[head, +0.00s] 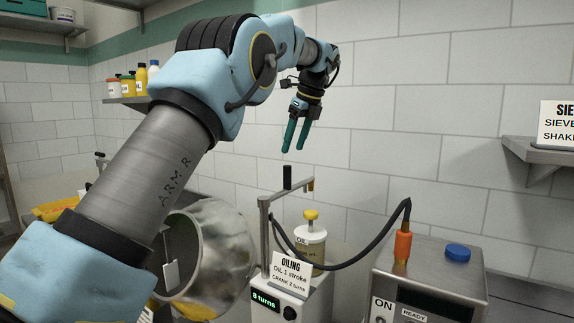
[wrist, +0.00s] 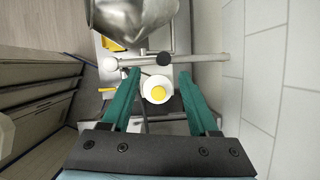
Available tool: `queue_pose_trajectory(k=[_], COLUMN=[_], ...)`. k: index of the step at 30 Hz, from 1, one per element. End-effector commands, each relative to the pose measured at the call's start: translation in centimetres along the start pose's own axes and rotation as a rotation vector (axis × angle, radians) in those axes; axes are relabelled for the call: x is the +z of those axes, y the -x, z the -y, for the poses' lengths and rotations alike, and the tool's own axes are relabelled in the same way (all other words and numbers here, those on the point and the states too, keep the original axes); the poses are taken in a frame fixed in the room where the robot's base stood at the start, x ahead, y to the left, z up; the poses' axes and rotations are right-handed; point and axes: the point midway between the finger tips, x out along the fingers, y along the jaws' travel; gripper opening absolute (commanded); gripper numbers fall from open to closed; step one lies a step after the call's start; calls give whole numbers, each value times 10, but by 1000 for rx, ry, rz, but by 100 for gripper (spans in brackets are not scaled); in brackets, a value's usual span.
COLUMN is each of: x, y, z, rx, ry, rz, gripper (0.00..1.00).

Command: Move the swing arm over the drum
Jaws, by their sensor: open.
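The swing arm (head: 275,194) is a thin grey bar on top of an upright post, with a black upright handle and a brass tip at its far end. It points back and right, away from the drum. In the wrist view the swing arm (wrist: 205,59) runs across beside the drum, its black handle (wrist: 164,58) just beyond my fingertips. The drum (head: 222,250) is a shiny metal bowl left of the post; it also shows in the wrist view (wrist: 135,18). My gripper (head: 293,149) has green fingers, is open and empty, and hangs above the handle, apart from it.
An oil jar (head: 311,247) with a yellow top stands behind the oiling unit's sign (head: 291,275). A black hose curves to an orange fitting (head: 402,247) on the metal box at right. A tiled wall (head: 430,130) is behind; a sign shelf (head: 540,152) is far right.

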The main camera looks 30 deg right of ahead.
Motion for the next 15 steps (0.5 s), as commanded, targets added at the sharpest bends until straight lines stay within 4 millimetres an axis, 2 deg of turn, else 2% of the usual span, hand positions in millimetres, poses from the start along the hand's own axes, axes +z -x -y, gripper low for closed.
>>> queue_pose_trajectory(k=[2,5,15], x=[-4,-5,-3], y=[6,1,-57], z=[5,6,5], rx=[0,1,2], ry=[-35,-50,-48], rz=[7,9,7], gripper=[61,61,61])
